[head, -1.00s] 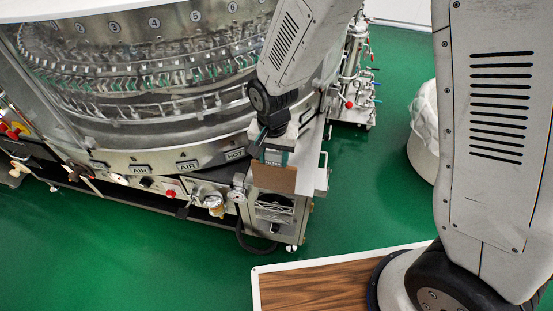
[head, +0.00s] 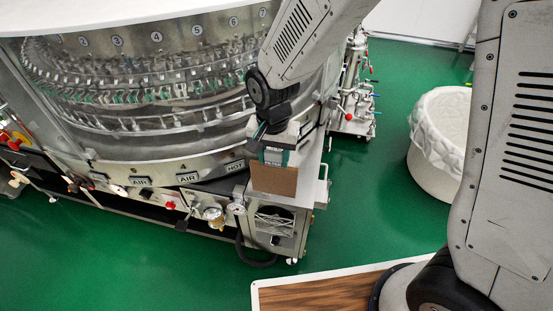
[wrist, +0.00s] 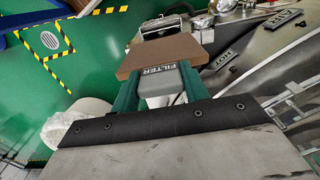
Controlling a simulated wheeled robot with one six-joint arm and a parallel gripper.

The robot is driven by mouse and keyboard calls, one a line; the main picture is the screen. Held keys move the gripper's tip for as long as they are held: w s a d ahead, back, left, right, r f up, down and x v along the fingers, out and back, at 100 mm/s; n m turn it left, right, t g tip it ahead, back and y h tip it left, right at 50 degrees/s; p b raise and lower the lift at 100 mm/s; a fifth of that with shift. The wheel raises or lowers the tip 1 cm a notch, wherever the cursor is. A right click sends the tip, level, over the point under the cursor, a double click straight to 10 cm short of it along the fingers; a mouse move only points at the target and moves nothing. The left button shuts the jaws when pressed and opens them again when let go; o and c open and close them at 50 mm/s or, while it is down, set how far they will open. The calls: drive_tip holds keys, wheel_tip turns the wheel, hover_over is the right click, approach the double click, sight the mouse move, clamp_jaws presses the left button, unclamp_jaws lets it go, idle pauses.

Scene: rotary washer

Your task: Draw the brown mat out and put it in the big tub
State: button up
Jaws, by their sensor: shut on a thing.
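The brown mat (head: 273,180) is a flat brown panel with a grey block marked FILTER. It is in front of the cabinet's top at the washer's right end. In the wrist view the mat (wrist: 158,53) lies just beyond my fingertips. My gripper (head: 274,155) is shut on the mat at its grey block, with a green finger on each side in the wrist view (wrist: 160,72). I cannot tell whether the mat touches the cabinet. The big tub (head: 432,178), round and white with a pale liner, stands on the floor at right, partly behind my arm.
The cabinet (head: 308,190) has a square opening below the mat. The rotary washer (head: 150,165) fills the upper left. A metal pipe stand (head: 355,118) is between cabinet and tub. Green floor (head: 375,200) is clear there. A wood-topped surface (head: 320,293) is at the bottom.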

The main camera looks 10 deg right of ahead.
drive_tip(key=shift+r, duration=2.2)
